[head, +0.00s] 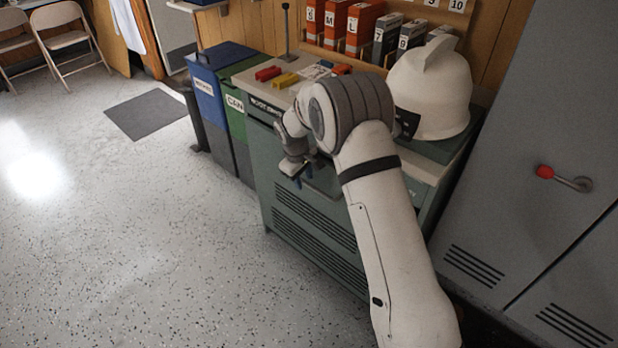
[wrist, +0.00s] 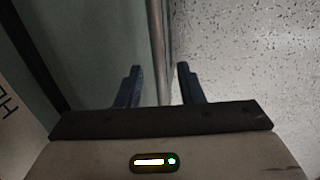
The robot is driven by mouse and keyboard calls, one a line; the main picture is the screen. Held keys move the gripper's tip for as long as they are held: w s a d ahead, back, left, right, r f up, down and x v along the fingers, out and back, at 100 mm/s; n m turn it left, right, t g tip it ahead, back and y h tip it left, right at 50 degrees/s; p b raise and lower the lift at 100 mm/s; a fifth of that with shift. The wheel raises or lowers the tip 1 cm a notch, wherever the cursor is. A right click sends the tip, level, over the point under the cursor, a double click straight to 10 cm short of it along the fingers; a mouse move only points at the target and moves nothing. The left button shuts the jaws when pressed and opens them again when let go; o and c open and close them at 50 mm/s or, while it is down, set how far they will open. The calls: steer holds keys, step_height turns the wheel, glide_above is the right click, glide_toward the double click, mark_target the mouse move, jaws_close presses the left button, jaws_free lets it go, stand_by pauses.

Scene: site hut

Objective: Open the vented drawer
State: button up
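The vented drawer (head: 312,222) is the green cabinet front with dark slots, below the worktop in the head view. It looks shut, flush with the cabinet. My gripper (head: 303,178) is at the upper part of this front, fingers pointing down, partly hidden by my arm. In the wrist view, my gripper (wrist: 159,68) is open, with two dark blue fingers apart. A grey metal bar (wrist: 158,40), apparently the handle, runs between the fingers. I cannot tell whether either finger touches it.
The worktop (head: 262,98) above carries red and yellow blocks and a white hard hat (head: 432,90). A blue bin (head: 212,95) and a green bin (head: 237,118) stand left of the cabinet. A grey locker (head: 530,130) stands right. The speckled floor (head: 150,250) in front is clear.

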jaws_close()
stand_by(0.3)
